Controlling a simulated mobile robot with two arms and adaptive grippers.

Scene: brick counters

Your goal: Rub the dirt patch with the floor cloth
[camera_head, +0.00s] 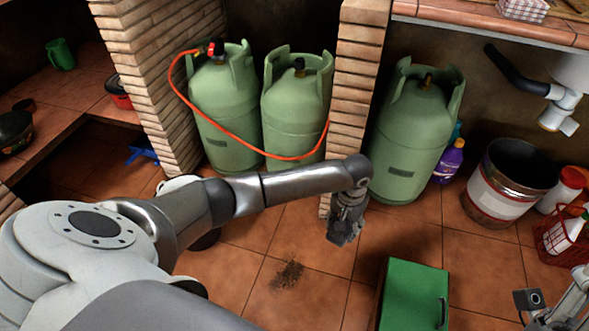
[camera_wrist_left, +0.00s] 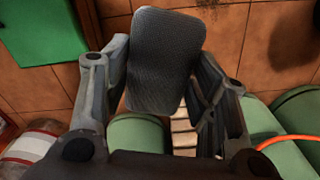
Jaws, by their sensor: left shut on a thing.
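The dirt patch (camera_head: 287,275) is a dark smudge on the tiled floor in the lower middle of the head view. It also shows at the top edge of the wrist view (camera_wrist_left: 207,3). My left gripper (camera_head: 345,228) is above the floor, to the right of and beyond the dirt. It is shut on the floor cloth (camera_wrist_left: 165,60), a dark grey, flat, rounded rectangle between its fingers. In the head view the cloth is hard to tell from the gripper. My right gripper (camera_head: 552,308) is partly in view at the lower right corner; its finger opening is unclear.
Green gas cylinders (camera_head: 297,105) with an orange hose stand behind, between brick pillars (camera_head: 355,90). A green box (camera_head: 415,295) stands right of the dirt. A metal bucket (camera_head: 508,185), bottles and a red basket (camera_head: 562,238) are at right. Floor around the dirt is clear.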

